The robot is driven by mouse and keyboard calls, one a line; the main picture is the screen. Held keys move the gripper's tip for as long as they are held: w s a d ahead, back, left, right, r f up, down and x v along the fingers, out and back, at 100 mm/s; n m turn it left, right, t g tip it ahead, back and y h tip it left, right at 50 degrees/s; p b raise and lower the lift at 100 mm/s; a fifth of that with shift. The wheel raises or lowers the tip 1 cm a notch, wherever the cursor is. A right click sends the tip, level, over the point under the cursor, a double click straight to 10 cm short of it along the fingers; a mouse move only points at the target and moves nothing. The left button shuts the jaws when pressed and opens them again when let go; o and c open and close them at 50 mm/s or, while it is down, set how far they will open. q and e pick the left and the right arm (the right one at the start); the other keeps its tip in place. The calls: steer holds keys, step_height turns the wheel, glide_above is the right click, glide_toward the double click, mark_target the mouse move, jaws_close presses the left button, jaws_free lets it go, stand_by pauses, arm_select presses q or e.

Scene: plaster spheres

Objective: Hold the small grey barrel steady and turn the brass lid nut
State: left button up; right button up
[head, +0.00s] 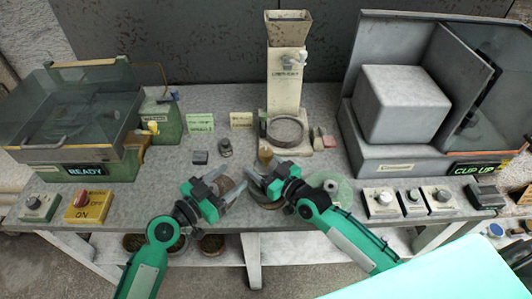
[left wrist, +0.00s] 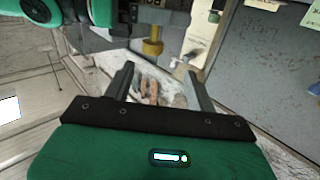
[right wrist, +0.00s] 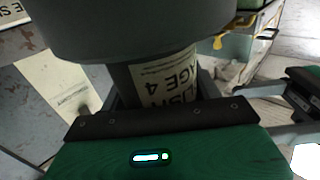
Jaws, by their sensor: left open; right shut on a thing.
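The small grey barrel shows in the right wrist view as a dark cylinder with a cream label (right wrist: 168,78) between the fingers. My right gripper (right wrist: 160,100) is shut on it. The brass lid nut (left wrist: 152,46) stands out from the barrel's end in the left wrist view; in the head view a brass-coloured piece (head: 265,153) shows just beyond my right gripper (head: 258,178). My left gripper (head: 232,188) is open, to the left of my right one. In the left wrist view its fingers (left wrist: 160,85) are apart from the nut, with nothing clearly held.
A hopper column (head: 285,80) with a ring (head: 285,131) stands behind. A glass-lidded machine (head: 75,110) is at left and a grey machine (head: 400,105) at right. A small dark jar (head: 225,148) and block (head: 200,157) stand on the bench. Control boxes (head: 88,204) line the front edge.

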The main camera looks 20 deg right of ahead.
mark_target(261, 158)
arm_select(q)
steer(key=x, duration=0.8)
steer(key=s+x, duration=0.1)
steer(key=x, duration=0.3)
steer(key=shift+w+d+r, duration=0.15)
steer(key=shift+d+r, duration=0.25)
steer(key=shift+d, duration=0.15)
steer(key=c, duration=1)
